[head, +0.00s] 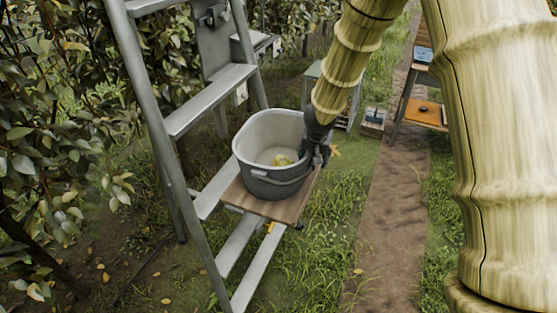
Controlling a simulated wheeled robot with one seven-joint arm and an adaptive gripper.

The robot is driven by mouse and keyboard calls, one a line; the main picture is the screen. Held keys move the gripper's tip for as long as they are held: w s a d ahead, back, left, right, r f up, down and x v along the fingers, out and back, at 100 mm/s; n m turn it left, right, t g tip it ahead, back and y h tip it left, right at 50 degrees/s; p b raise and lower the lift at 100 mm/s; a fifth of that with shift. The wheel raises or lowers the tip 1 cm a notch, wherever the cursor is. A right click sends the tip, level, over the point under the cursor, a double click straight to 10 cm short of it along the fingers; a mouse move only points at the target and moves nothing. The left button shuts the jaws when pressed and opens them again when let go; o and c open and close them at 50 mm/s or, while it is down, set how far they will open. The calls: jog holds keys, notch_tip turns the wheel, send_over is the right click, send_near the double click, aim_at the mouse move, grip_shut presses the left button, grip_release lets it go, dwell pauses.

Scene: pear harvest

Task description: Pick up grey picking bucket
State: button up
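The grey picking bucket (245,172) stands upright on a small wooden platform (232,193) at the ladder, in the middle of the head view. A handle band runs across the bucket's front. My gripper (313,163) is at the bucket's right side, close against the rim. Its fingers are dark and partly hidden, so whether they are closed on the rim or handle does not show.
A grey metal ladder (213,100) rises left of and behind the bucket. Leafy branches (60,120) crowd the left side. A wooden stand with an orange top (425,112) and a small crate (374,120) are behind at right. Grass and a dirt path (385,215) lie open at right.

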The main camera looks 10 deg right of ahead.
jog(key=shift+w+f, duration=0.1)
jog(key=shift+f, duration=0.05)
grip_shut()
jog(key=shift+r, duration=0.25)
dwell(0.4)
